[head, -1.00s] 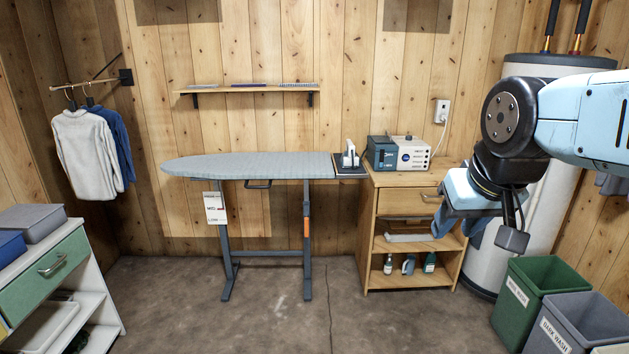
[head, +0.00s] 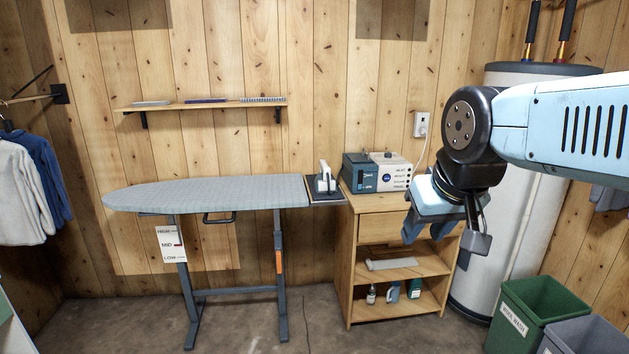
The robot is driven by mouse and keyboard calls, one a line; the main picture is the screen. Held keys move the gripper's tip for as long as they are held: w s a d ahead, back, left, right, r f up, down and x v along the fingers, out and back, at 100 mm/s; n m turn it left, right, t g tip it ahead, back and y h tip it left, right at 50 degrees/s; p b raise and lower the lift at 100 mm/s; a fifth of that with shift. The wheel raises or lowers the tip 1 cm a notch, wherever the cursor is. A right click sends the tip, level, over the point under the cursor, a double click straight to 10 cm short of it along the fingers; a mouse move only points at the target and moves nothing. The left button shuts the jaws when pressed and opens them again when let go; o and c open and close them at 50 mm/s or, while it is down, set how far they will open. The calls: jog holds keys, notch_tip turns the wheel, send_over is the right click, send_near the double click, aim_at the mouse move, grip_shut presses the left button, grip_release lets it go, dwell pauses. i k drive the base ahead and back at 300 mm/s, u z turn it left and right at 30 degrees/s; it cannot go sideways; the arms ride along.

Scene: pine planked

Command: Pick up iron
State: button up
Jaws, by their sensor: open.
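The iron (head: 325,179) is small, white and dark. It stands on a dark rest plate (head: 330,197) at the right end of the grey ironing board (head: 210,192), beside the wooden cabinet. My gripper (head: 440,236) hangs in front of the cabinet's right side, to the right of the iron and well apart from it. It is open and nothing shows in it. Its fingers are partly hidden behind its own body.
A teal and white box unit (head: 376,172) stands on the wooden cabinet (head: 365,207), close right of the iron. A wall shelf (head: 215,104) hangs above the board. A green bin (head: 535,312) stands at lower right. Floor in front of the board is clear.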

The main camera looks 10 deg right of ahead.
aim_at(320, 186)
jog(key=z, duration=0.05)
jog(key=i, duration=2.15)
jog(key=u, duration=0.6)
